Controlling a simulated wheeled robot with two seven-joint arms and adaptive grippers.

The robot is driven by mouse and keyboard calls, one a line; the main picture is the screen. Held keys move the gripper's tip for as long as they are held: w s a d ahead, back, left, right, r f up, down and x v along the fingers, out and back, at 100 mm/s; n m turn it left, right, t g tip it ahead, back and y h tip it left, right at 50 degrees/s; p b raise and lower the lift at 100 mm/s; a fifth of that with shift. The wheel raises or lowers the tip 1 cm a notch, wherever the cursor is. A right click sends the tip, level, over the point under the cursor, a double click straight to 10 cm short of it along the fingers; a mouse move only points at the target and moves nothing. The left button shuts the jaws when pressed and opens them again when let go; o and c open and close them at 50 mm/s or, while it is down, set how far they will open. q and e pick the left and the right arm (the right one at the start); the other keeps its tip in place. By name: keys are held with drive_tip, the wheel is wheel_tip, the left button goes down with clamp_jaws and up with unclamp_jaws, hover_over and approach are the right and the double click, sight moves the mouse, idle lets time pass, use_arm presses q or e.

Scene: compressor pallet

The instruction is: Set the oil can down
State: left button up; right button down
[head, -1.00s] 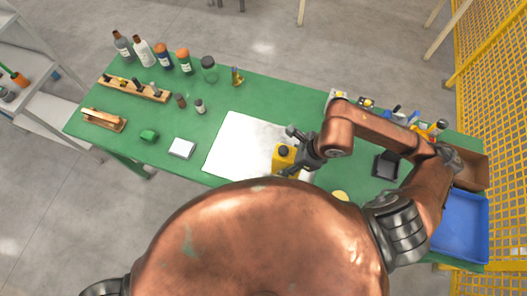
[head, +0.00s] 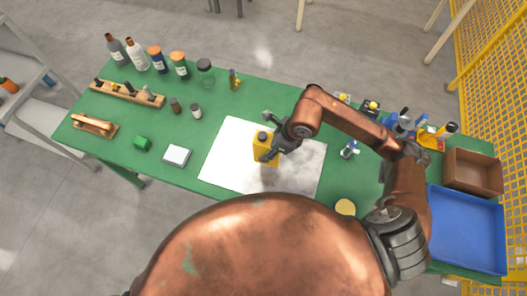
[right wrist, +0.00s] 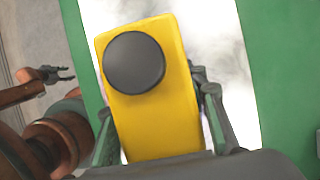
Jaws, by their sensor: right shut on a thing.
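The oil can (head: 264,147) is a yellow block-shaped can with a round black cap. My right gripper (head: 275,146) is shut on it, over the pale grey-white sheet (head: 230,168) on the green table. The can looks roughly upright; I cannot tell whether its base touches the sheet. In the right wrist view the can (right wrist: 165,105) sits between the two fingers (right wrist: 155,125), its cap towards the camera. My left gripper (right wrist: 55,74) shows small at the left of that view, its fingers apart and empty. It is out of the head view.
Bottles (head: 137,55) and a glass jar (head: 205,72) line the table's far left edge. A wooden rack (head: 128,93), a green block (head: 142,143) and a white box (head: 176,156) stand left of the sheet. A blue tray (head: 467,228) and brown box (head: 473,173) are at right.

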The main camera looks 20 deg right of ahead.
sight(268, 149)
drive_tip(key=shift+w+a+f, duration=0.25)
drive_tip(key=shift+w+f, duration=0.55)
drive_tip(key=shift+f, duration=0.15)
drive_tip(key=shift+w+f, duration=0.1)
drive_tip(key=shift+f, duration=1.5)
drive_tip(key=shift+f, duration=0.1)
drive_tip(key=c, duration=1.2)
unclamp_jaws()
drive_tip(key=v, duration=1.2)
